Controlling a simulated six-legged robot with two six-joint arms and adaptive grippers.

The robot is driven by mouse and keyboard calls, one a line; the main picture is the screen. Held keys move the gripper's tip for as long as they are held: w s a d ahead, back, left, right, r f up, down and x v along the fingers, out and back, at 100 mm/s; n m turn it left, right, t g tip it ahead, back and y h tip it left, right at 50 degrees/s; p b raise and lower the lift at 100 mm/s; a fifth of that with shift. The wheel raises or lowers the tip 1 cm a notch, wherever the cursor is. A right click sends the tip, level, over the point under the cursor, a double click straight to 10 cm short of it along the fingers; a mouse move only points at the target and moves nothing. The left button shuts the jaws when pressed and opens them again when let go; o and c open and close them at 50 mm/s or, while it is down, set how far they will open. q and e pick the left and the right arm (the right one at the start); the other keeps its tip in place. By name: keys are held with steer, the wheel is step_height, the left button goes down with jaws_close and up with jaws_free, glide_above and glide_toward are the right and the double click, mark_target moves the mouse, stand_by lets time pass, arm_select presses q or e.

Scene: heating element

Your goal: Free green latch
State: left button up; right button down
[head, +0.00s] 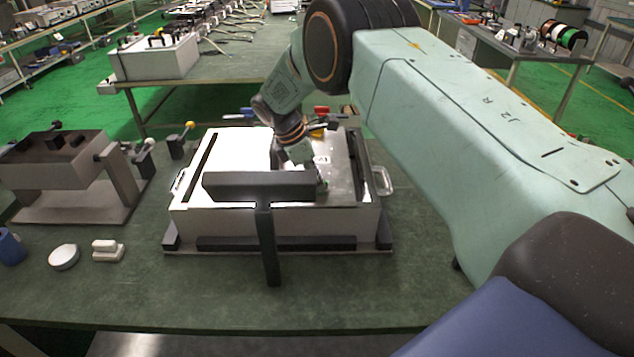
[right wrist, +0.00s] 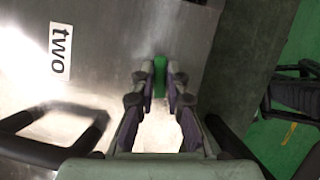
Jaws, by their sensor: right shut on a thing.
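The green latch (right wrist: 159,76) stands on the metal top of the white box (head: 185,222). In the right wrist view my right gripper (right wrist: 160,84) has its two fingertips closed on either side of the latch, gripping it. In the head view the right gripper (head: 321,183) reaches down onto the right part of the box top, and the latch is mostly hidden there. A label reading "two" (right wrist: 60,50) lies on the metal to the left of the latch. My left gripper is out of view.
A dark T-shaped bar (head: 260,187) stands across the front of the box. A metal handle (head: 384,181) sticks out at the box's right side. A dark-topped device (head: 55,160), a white disc (head: 64,257) and a small white block (head: 108,250) are at left.

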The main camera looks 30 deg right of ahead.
steer(key=shift+w+m+g+y+b, duration=0.1)
steer(key=shift+m+g+y+b, duration=0.3)
steer(key=shift+m, duration=0.7)
steer(key=c, duration=1.4)
jaws_free()
steer(key=shift+o, duration=0.2)
steer(key=shift+r, duration=0.1)
steer(key=v, duration=1.2)
